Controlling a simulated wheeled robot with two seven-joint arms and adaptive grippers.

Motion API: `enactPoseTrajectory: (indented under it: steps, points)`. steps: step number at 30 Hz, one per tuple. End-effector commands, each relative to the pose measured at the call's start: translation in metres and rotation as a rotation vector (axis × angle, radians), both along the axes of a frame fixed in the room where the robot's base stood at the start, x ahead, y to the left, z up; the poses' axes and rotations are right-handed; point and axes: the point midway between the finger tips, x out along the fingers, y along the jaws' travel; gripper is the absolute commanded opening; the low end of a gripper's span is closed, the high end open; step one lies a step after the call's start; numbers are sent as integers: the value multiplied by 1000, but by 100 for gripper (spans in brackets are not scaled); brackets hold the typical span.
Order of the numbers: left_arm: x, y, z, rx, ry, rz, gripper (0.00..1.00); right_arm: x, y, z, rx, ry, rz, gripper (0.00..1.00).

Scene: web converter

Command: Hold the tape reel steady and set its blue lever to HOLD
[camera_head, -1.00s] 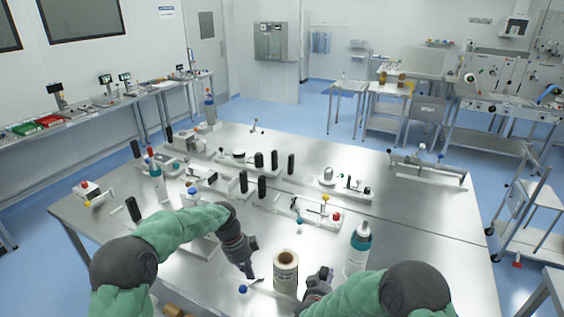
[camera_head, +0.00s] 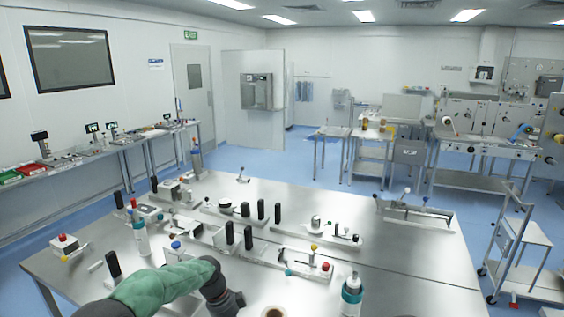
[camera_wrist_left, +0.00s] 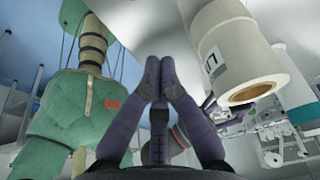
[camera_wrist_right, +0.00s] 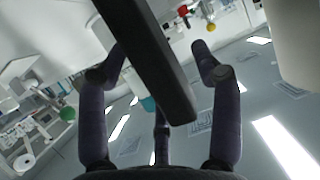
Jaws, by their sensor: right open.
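The tape reel, a white roll with a brown core, shows only its top (camera_head: 273,312) at the bottom edge of the head view. In the left wrist view the white reel (camera_wrist_left: 228,52) is large, right of my left gripper (camera_wrist_left: 160,72). That gripper's fingertips meet with nothing visible between them, apart from the reel in this view. My right gripper (camera_wrist_right: 155,62) has its fingers spread. A long dark bar (camera_wrist_right: 150,50) crosses between them; I cannot tell what it is or whether they touch it. The reel's blue lever cannot be made out in any view now.
A teal-and-white bottle (camera_head: 352,292) stands right of the reel. Fixtures with black posts (camera_head: 248,237) and a rail with yellow and red knobs (camera_head: 313,262) lie beyond.

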Motion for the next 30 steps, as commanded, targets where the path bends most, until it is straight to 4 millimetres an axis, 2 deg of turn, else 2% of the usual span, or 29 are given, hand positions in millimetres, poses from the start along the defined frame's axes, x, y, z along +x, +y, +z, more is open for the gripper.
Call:
enactPoseTrajectory:
  steps: [5, 18, 24, 30]
  points:
    - [0, 0, 0, 0, 0, 0, 0, -15, 6, 8, -1, -2, 2, 65]
    - [0, 0, 0, 0, 0, 0, 0, -87, 28, 38, -1, 1, 3, 65]
    - [0, 0, 0, 0, 0, 0, 0, -103, 33, 44, 0, 2, 2, 65]
    - [0, 0, 0, 0, 0, 0, 0, -105, 33, 45, 0, 4, -1, 65]
